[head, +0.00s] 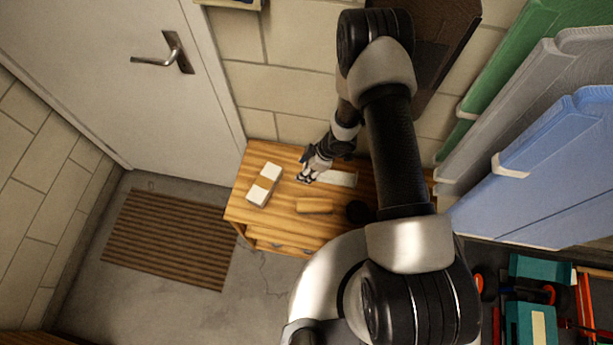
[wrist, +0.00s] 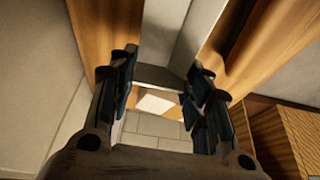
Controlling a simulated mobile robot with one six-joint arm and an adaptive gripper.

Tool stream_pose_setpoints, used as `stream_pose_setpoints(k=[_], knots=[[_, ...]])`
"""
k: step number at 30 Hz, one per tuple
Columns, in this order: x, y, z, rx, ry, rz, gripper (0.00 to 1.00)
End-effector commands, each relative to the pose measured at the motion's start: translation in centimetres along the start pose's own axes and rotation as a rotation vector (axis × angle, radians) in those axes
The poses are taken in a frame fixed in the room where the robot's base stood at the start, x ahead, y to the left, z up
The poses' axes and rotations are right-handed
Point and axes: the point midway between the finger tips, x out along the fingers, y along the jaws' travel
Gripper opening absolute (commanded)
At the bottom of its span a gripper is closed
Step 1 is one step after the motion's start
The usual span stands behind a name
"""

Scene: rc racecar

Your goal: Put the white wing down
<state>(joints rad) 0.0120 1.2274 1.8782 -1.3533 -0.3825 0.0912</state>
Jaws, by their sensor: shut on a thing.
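The white wing (head: 338,178) is a flat pale bar in the head view, over the back part of the wooden bench (head: 237,211). My gripper (head: 308,174) is at its left end. In the wrist view the wing (wrist: 175,35) runs from the top edge down between my two fingers (wrist: 160,88), which are shut on its near end. I cannot tell whether its underside touches the bench top or hangs just above it.
A white block with a tan band (head: 257,194) lies left of my gripper on the bench. A tan block (head: 314,206) and a dark round thing (head: 357,212) are in front of the wing. Bare bench top lies between these blocks. The wall is close behind.

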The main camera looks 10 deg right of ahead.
Motion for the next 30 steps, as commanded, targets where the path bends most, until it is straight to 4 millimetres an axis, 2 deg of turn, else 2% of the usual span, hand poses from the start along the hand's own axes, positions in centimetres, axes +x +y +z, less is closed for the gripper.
stream_pose_setpoints(k=[4, 10, 22, 23, 30], knots=[[1.1, 0.0, 0.4, 0.0, 0.0, 0.0, 0.25], [3.9, 0.0, 1.6, 0.0, 0.0, 0.0, 0.25], [4.4, 0.0, 1.8, 0.0, 0.0, 0.001, 0.25], [4.4, 0.0, 1.8, 0.0, 0.0, 0.001, 0.46], [4.3, 0.0, 1.8, 0.0, 0.0, 0.001, 0.62]])
